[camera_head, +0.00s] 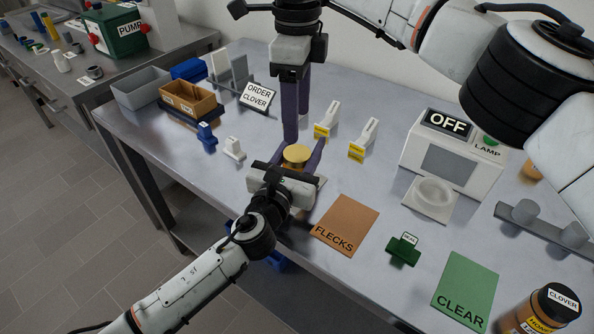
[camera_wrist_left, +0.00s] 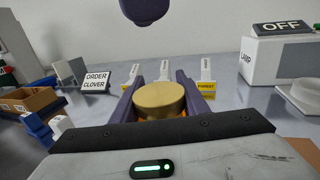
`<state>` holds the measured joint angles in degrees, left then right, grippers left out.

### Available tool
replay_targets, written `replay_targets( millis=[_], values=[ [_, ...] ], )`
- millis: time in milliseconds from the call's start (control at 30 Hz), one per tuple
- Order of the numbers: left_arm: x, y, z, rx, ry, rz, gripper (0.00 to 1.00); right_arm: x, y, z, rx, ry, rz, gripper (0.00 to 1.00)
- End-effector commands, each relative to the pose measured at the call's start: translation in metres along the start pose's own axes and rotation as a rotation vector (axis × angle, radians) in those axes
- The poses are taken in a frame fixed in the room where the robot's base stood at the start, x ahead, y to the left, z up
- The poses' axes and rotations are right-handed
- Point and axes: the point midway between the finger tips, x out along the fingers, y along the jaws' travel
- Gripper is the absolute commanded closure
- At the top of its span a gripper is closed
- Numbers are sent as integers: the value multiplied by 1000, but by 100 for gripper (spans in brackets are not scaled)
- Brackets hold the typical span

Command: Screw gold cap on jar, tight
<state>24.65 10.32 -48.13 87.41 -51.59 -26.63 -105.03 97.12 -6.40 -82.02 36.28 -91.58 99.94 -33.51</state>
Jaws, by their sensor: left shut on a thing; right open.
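The gold cap (camera_head: 296,153) sits on top of the jar, which is mostly hidden under it and behind my left gripper. The cap also shows in the left wrist view (camera_wrist_left: 160,98), looking level, with a sliver of amber below its rim. I cannot tell how tightly it sits. My left gripper (camera_head: 293,158) is shut on the jar, one purple finger on each side below the cap. My right gripper (camera_head: 297,120) is open and empty, pointing down above and just behind the cap; one dark finger end shows at the top of the left wrist view.
Behind stand white dippers with yellow labels (camera_head: 327,122) and an ORDER CLOVER sign (camera_head: 257,95). To the right are the OFF lamp box (camera_head: 450,160), FLECKS mat (camera_head: 345,222), green SEAL stamp (camera_head: 403,249), CLEAR mat (camera_head: 466,290) and a CLOVER jar (camera_head: 540,312). Bins (camera_head: 190,100) stand left.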

Motion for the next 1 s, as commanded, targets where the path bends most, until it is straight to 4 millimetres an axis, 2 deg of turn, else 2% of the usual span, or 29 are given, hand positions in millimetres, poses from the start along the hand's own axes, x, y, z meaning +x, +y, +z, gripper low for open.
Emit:
replay_targets(
  millis=[467,1000],
  values=[
    [-1,0,-3,-1,5,-1,100,3,0,0,0,1,0,41],
    [-1,-1,-4,-2,8,-1,100,73,0,0,1,1,1,41]
  ],
)
